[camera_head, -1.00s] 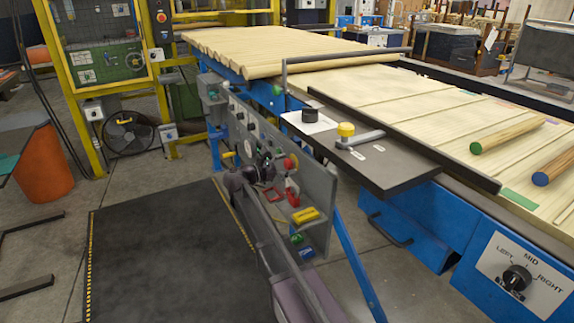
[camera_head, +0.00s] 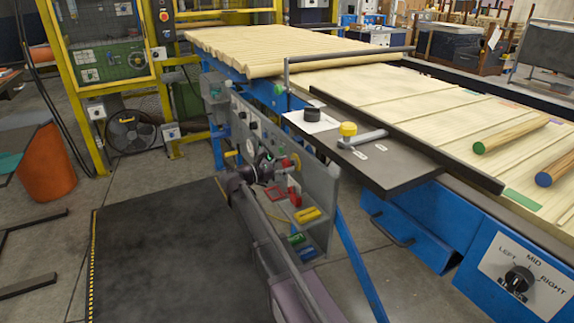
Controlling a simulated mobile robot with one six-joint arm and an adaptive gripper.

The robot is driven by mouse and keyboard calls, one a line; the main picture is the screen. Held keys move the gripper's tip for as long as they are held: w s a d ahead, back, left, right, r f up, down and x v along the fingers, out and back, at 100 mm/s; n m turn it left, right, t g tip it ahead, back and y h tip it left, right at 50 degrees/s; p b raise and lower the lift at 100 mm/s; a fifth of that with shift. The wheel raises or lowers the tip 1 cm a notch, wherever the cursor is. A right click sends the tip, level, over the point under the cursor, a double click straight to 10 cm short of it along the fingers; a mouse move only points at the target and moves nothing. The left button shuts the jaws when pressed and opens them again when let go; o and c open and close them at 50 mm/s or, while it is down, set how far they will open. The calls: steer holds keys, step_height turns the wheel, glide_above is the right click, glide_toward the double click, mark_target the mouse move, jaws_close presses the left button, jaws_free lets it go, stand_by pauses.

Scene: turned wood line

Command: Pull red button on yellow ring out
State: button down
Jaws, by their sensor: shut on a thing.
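The red button (camera_head: 284,163) sits on a yellow ring (camera_head: 296,160) on the upper right part of the upright grey control panel. My gripper (camera_head: 278,168) reaches the panel from the lower left and is shut on the red button. The fingers are small and dark here, and they partly cover the button and the panel face around it. How far the button stands out from its ring cannot be told.
The grey panel (camera_head: 320,195) also carries a red handle (camera_head: 294,196), a yellow block (camera_head: 307,214) and several knobs close to my gripper. A black mat (camera_head: 160,260) lies on open floor at left.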

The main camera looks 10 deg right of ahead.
steer(key=shift+c, duration=0.6)
jaws_free()
steer(key=shift+a, duration=0.25)
steer(key=shift+d, duration=0.1)
steer(key=v, duration=1.2)
steer(key=shift+r, duration=0.1)
step_height(320, 180, up, 9)
steer(key=p, duration=0.9)
steer(key=shift+r+p, duration=0.25)
steer(key=shift+p, duration=0.1)
